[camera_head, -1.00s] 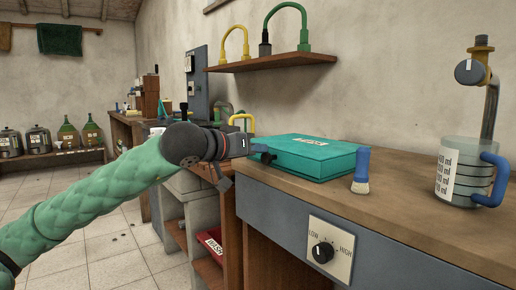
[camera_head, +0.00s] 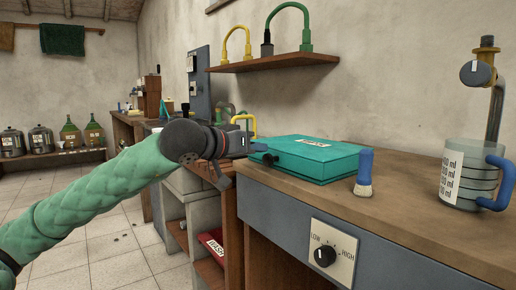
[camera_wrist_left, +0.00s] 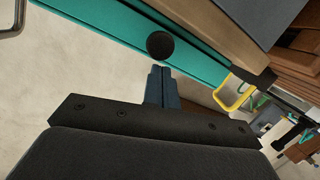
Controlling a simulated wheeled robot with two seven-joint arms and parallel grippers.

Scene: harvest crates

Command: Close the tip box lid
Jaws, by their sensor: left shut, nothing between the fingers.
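The teal tip box (camera_head: 315,166) sits on the wooden counter. Its lid (camera_head: 310,148) lies flat on top and carries a white label; I see no clear gap along the visible edge. A black round knob (camera_head: 270,159) sticks out at the box's left end. My left gripper (camera_head: 248,145) is just left of the box, near the knob, apart from the lid. In the left wrist view, its fingers (camera_wrist_left: 160,86) are together and empty, pointing toward the knob (camera_wrist_left: 160,45) and the teal edge (camera_wrist_left: 195,55). My right gripper is not in view.
A blue-handled brush (camera_head: 364,172) stands right of the box. A measuring jug (camera_head: 466,180) is at the far right. A yellow loop handle (camera_head: 243,117) is behind my gripper. The counter's front right is clear.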

